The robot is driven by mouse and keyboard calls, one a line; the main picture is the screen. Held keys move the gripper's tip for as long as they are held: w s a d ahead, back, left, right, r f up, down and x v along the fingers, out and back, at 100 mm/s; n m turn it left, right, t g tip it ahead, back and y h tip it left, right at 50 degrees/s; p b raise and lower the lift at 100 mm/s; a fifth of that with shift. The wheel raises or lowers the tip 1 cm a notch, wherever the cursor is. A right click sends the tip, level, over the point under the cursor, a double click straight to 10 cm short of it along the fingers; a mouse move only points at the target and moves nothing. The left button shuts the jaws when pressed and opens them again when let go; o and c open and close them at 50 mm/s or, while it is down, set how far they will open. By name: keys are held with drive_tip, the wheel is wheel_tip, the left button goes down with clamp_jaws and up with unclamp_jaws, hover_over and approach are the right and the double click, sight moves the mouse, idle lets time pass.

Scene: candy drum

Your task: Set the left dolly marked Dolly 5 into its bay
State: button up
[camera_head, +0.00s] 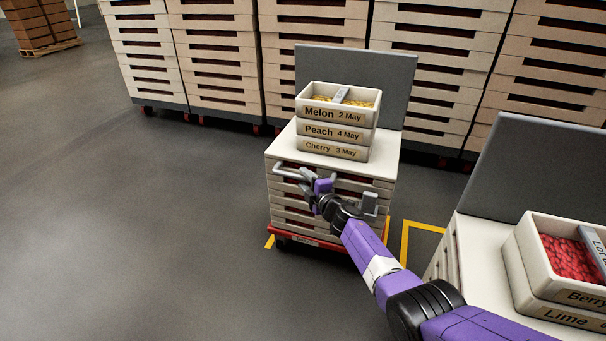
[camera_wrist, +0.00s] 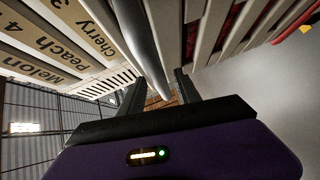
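The left dolly (camera_head: 283,234) is a low red base under a stack of white slatted trays, with a grey bar handle (camera_head: 290,174) on its near side. The small label on its base is too small to read. Yellow floor marks (camera_head: 404,243) show beside it at the right, with a short piece at its left front corner. My gripper (camera_head: 312,186) is at the handle. In the wrist view the grey handle bar (camera_wrist: 147,50) passes between my two spread fingers (camera_wrist: 160,88), with gaps seeming to show on both sides. Whether either finger touches it is unclear.
Boxes labelled Melon, Peach and Cherry (camera_head: 335,132) sit on the stack before a grey panel (camera_head: 390,80). A second stack with Berry and Lime boxes (camera_head: 560,290) stands close at the right. Tall tray stacks (camera_head: 215,60) line the back. The floor at left (camera_head: 130,230) is clear.

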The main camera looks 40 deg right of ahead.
drive_tip(key=shift+p+v, duration=1.95)
drive_tip(key=shift+v, duration=0.9)
drive_tip(key=shift+d, duration=0.1)
drive_tip(key=s+a+r+m+t+h, duration=0.1)
drive_tip(key=s+a+r+m, duration=0.1)
drive_tip(key=r+m, duration=0.15)
drive_tip(key=s+a+r+m+t, duration=0.1)
drive_tip(key=s+a+r+m, duration=0.1)
drive_tip(key=r, duration=0.2)
drive_tip(key=s+a+m, duration=0.4)
drive_tip(key=s+a, duration=0.3)
drive_tip(key=s, duration=0.4)
drive_tip(key=s+a+m, duration=0.3)
drive_tip(key=s+a, duration=0.4)
drive_tip(key=s, duration=0.4)
drive_tip(key=s+a+r+m+g+y, duration=0.1)
drive_tip(key=s+a+r, duration=0.1)
drive_tip(key=s, duration=0.8)
drive_tip(key=s+a+r+m+g+y, duration=0.1)
drive_tip(key=s+a+r, duration=0.15)
drive_tip(key=s, duration=0.65)
drive_tip(key=s+a+r+g+y, duration=0.1)
drive_tip(key=s+a+r, duration=0.15)
drive_tip(key=s, duration=0.75)
wheel_tip(320, 180, up, 22)
drive_tip(key=p, duration=2.2)
drive_tip(key=shift+a+y+p, duration=0.25)
drive_tip(key=shift+y+p, duration=0.05)
drive_tip(key=shift+p, duration=0.05)
